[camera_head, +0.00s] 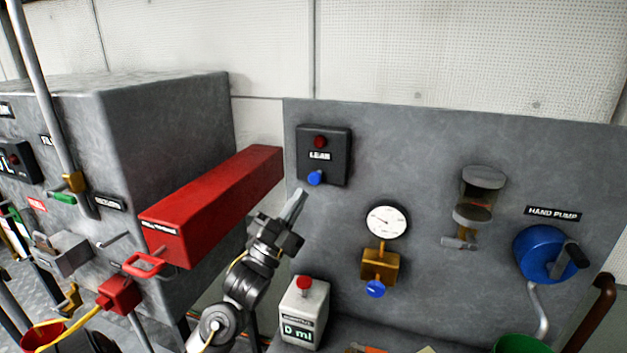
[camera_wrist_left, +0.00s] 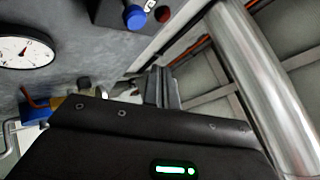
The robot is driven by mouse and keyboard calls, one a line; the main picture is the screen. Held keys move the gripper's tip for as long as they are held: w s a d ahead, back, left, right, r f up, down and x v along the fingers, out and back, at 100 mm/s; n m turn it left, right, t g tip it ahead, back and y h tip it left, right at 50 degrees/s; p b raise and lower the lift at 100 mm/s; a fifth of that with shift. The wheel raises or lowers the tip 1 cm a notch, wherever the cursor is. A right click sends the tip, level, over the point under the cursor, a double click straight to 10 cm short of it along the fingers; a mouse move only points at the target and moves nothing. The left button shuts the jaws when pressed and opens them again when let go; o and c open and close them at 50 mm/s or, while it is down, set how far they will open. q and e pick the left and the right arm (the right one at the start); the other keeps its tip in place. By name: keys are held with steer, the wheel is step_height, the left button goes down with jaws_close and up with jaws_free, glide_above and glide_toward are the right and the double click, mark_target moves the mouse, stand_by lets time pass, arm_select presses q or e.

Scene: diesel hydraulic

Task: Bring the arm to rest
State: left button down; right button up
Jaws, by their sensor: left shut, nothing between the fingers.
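My left arm comes up from the lower middle of the head view. My left gripper (camera_head: 297,196) is shut and empty, its fingers pointing up and to the right. In the head view the fingertips appear just below and left of the black LEAK box (camera_head: 342,170) with its red lamp (camera_head: 320,142) and blue knob (camera_head: 315,178). The gap in depth is hard to tell. In the left wrist view the fingers (camera_wrist_left: 162,88) show close together, and the blue knob (camera_wrist_left: 136,18) is beyond them at the top. My right gripper is not in view.
A red beam (camera_head: 215,200) juts out left of my gripper from a grey cabinet (camera_head: 165,120). A gauge (camera_head: 387,222) over a brass valve (camera_head: 379,265) and a blue hand pump (camera_head: 543,253) are on the grey panel (camera_head: 430,140). A counter box (camera_head: 302,312) with a red button stands below.

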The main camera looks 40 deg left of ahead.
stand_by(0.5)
